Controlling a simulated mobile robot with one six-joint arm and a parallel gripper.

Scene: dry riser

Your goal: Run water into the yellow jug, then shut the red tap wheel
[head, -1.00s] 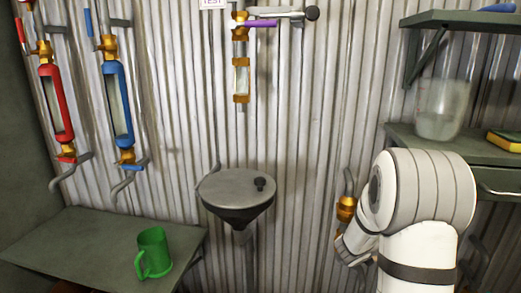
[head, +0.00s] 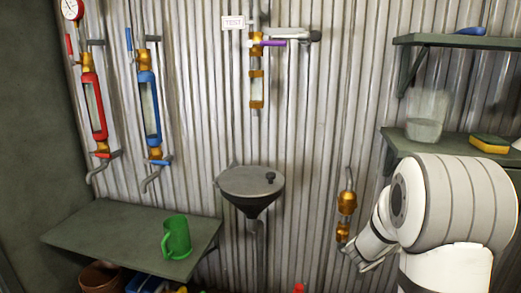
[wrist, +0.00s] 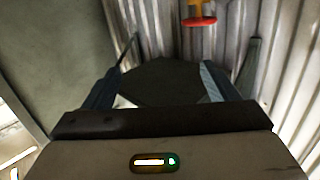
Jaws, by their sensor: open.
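No yellow jug can be made out in either view. A green jug (head: 176,237) with a handle stands upright on the left table. A red wheel (wrist: 199,21) on a yellow-orange fitting shows at the top of the wrist view, beyond my fingertips and right of centre. A small red piece (head: 299,288) at the bottom edge of the head view may be the same wheel; I cannot tell. My gripper (wrist: 160,70) is open and empty, its two fingers apart with a dark surface behind them. In the head view it is low at right, partly hidden by my arm.
A funnel basin (head: 250,182) is on the corrugated wall, below a sight glass with a purple lever (head: 267,43). Red (head: 93,105) and blue (head: 150,108) gauge glasses hang at left. A clear container (head: 426,115) and a yellow sponge (head: 489,144) are on the right shelf. A brown pot (head: 102,278) is under the table.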

